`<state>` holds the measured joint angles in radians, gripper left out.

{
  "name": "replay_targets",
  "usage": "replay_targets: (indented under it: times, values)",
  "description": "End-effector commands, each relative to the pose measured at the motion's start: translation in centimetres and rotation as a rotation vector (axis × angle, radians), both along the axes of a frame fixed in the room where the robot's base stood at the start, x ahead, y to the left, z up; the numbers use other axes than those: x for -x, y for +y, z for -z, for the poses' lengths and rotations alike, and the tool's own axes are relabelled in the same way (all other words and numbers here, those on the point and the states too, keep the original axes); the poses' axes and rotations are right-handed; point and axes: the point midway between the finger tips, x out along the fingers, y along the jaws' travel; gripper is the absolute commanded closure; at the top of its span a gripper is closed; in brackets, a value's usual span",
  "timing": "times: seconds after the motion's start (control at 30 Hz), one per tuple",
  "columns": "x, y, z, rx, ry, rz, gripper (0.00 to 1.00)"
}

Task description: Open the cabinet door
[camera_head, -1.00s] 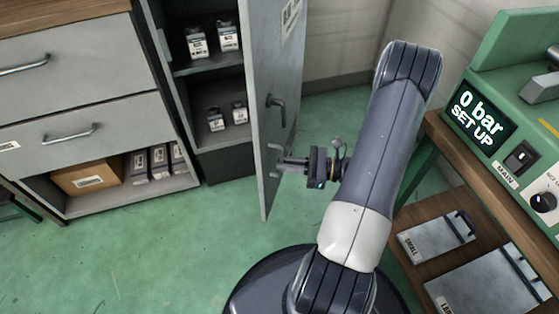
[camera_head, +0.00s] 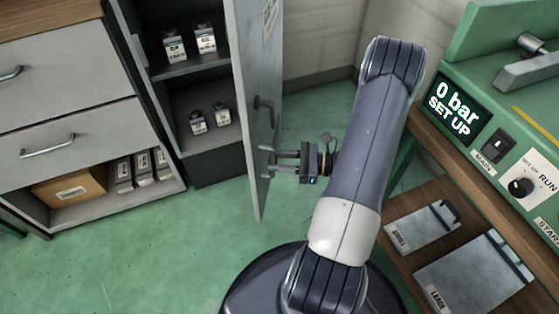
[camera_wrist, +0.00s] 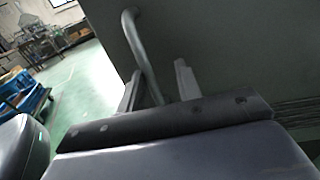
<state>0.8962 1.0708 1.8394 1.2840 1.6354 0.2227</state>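The grey cabinet door (camera_head: 252,75) stands open, showing shelves inside the cabinet (camera_head: 190,75). Its dark bar handle (camera_head: 264,108) is on the right-hand face of the door. My gripper (camera_head: 272,160) is beside that face, a little below the handle in the head view, with two fingers apart and pointing at the door. In the wrist view the handle (camera_wrist: 143,55) runs down between the fingers (camera_wrist: 157,88) as seen. I cannot tell whether they touch the handle or the door.
Drawers (camera_head: 65,130) and a cardboard box (camera_head: 70,188) are left of the cabinet. A green console (camera_head: 505,130) on a wooden bench stands at the right, close to my arm. Green floor (camera_head: 150,245) is clear in front of the cabinet.

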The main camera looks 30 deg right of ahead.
Motion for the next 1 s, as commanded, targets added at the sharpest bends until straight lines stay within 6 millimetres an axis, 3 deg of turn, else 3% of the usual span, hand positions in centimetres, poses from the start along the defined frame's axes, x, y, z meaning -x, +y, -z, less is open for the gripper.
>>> replay_targets:
  times: [0.33, 0.7, 1.0]
  values:
    - [0.1, 0.1, -0.8, -0.002, 0.001, -0.004, 0.68]
    - [0.0, 0.0, -7.7, 0.001, -0.001, -0.002, 0.68]
    - [0.0, 0.0, -10.0, -0.002, 0.001, -0.001, 0.68]
